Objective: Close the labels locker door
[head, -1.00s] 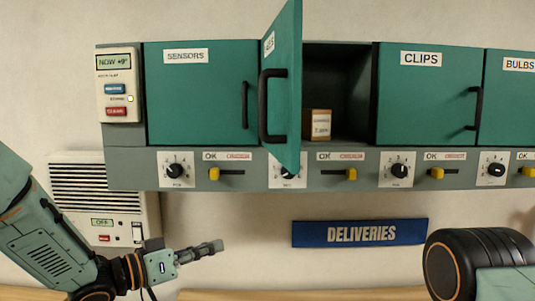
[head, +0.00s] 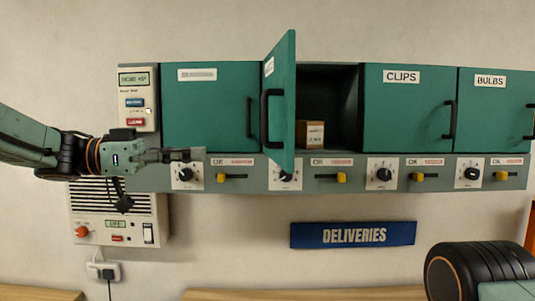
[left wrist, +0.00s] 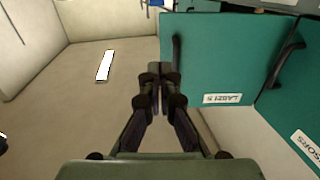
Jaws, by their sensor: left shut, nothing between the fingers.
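The labels locker door (head: 283,90) is green and stands open, swung out toward me and seen nearly edge-on in the head view. Its black handle (head: 266,120) is on the side facing left. In the left wrist view the door (left wrist: 225,55) appears upside down with its LABELS sign readable, and its handle (left wrist: 176,52) is just beyond the fingertips. My left gripper (head: 202,154) is shut and empty, left of the door, in front of the sensors locker's lower edge. It also shows in the left wrist view (left wrist: 160,72), apart from the door. My right gripper is out of view.
The open locker (head: 335,100) holds a small brown box (head: 310,134). The sensors locker (head: 208,110), clips locker (head: 405,115) and bulbs locker (head: 490,115) are shut. Knobs and yellow sliders line the panel (head: 400,175) below. A blue DELIVERIES sign (head: 352,234) hangs underneath.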

